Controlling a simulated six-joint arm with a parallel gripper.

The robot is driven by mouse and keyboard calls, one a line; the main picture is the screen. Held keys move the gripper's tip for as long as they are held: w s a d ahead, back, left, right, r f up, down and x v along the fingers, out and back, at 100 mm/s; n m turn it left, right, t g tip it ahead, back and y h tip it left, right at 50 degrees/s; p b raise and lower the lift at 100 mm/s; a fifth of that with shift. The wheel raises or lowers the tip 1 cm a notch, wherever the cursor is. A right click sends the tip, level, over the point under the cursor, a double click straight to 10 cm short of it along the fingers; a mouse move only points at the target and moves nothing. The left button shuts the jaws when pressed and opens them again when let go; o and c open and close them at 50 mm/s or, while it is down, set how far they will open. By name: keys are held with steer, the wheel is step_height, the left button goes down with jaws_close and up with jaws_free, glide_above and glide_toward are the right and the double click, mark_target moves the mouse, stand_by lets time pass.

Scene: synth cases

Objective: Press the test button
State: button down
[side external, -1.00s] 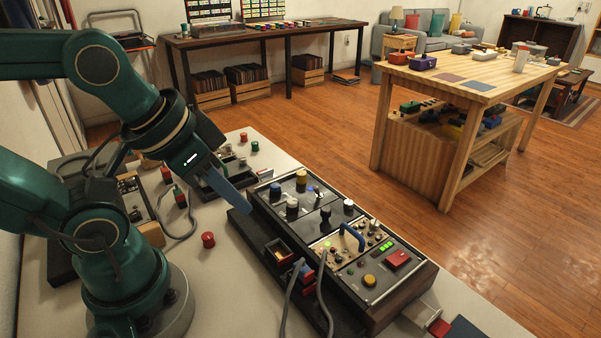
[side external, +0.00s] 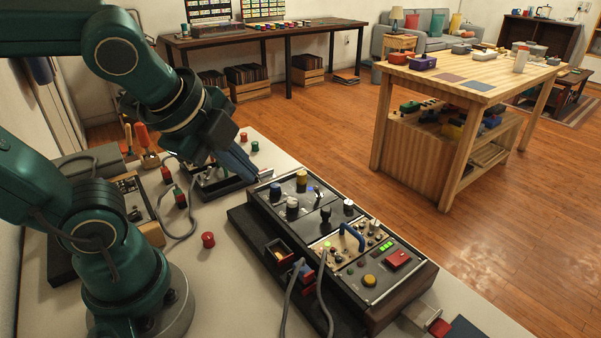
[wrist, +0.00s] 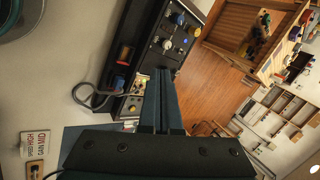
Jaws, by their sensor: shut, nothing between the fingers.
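A dark control panel (side external: 330,215) in a wooden case lies on the pale worktop. I cannot read which control is the test button. My gripper (side external: 256,178) is shut and empty, apart from the panel near its far left corner in the side view. In the wrist view my gripper (wrist: 161,72) points past the panel (wrist: 168,38), and its fingers hide part of it.
Grey cables (side external: 322,290) run over the panel's near side. A red knob (side external: 208,240) stands loose on the worktop, left of the panel. A label card (wrist: 36,143) shows in the wrist view. A wooden table (side external: 480,80) stands beyond open floor.

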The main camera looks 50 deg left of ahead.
steer(key=w+r+m, duration=0.1)
steer(key=w+m, duration=0.2)
steer(key=m, duration=0.6)
steer(key=m+t, duration=0.3)
steer(key=m, duration=1.9)
glide_above(370, 279)
steer(key=s, duration=0.1)
step_height(370, 279, down, 3)
steer(key=shift+s+h, duration=0.15)
steer(key=shift+h, duration=0.25)
steer(key=shift+a, duration=0.1)
steer(key=shift+f, duration=4.4)
steer(key=shift+f, duration=0.1)
steer(key=shift+f, duration=0.3)
